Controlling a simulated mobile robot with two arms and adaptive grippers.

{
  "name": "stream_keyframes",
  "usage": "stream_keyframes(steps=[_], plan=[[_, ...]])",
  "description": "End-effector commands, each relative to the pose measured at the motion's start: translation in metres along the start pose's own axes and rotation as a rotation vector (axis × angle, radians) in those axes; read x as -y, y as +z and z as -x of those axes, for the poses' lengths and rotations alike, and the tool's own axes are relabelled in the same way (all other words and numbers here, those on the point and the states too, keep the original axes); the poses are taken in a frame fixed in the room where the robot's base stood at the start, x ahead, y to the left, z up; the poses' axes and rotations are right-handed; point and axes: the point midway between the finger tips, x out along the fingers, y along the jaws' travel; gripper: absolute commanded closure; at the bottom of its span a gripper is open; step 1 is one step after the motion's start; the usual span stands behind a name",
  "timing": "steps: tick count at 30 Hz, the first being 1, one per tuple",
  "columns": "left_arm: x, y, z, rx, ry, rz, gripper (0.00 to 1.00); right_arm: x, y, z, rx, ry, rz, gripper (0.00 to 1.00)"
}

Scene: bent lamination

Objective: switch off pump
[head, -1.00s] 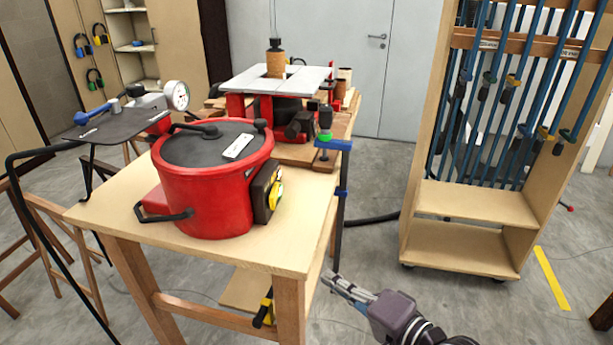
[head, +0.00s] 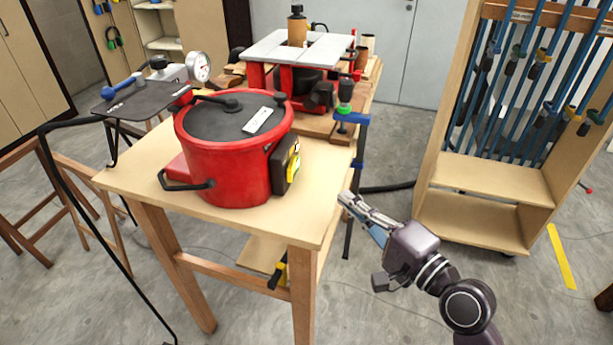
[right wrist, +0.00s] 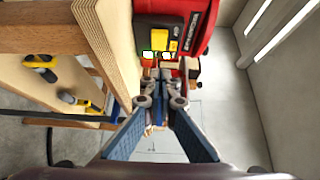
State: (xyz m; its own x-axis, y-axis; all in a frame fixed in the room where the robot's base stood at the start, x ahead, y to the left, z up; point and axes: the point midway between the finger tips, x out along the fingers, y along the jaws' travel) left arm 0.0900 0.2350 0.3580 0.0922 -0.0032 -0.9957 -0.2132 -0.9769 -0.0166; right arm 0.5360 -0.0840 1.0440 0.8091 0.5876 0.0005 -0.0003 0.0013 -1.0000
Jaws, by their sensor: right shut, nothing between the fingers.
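A round red pot-shaped unit (head: 225,165) with a dark lid stands on the wooden table. A black switch box (head: 283,168) with a yellow plate (head: 293,166) is on its right side. In the right wrist view, the black box (right wrist: 143,35), the yellow plate (right wrist: 158,38) and part of the red body (right wrist: 208,30) show beyond the fingers. My right gripper (head: 347,200) is shut and empty, just right of the table's right edge and apart from the switch box. It also shows in the right wrist view (right wrist: 162,82). My left gripper is not in view.
The wooden table's front corner (head: 305,238) is left of my right arm. A clamp (head: 345,108) and a bench machine (head: 300,80) are behind the pot. A wooden rack with blue bar clamps (head: 490,185) stands to the right. Grey floor (head: 390,155) lies between table and rack.

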Motion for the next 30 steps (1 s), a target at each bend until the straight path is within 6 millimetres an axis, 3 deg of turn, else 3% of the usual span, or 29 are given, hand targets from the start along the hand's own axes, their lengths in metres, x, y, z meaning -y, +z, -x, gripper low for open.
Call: stream_keyframes(steps=[6,12,19,30], plan=[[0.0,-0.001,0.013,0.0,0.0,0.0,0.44,0.005,0.0,-0.048,0.001,-0.004,-0.003,1.0],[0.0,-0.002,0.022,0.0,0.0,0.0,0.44,0.004,0.006,-0.083,0.003,-0.001,-0.004,1.0],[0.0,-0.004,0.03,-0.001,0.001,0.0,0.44,0.002,0.025,-0.101,0.0,0.0,-0.001,1.0],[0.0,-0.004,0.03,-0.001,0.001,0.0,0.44,0.0,0.029,-0.105,-0.001,0.0,0.001,1.0]])
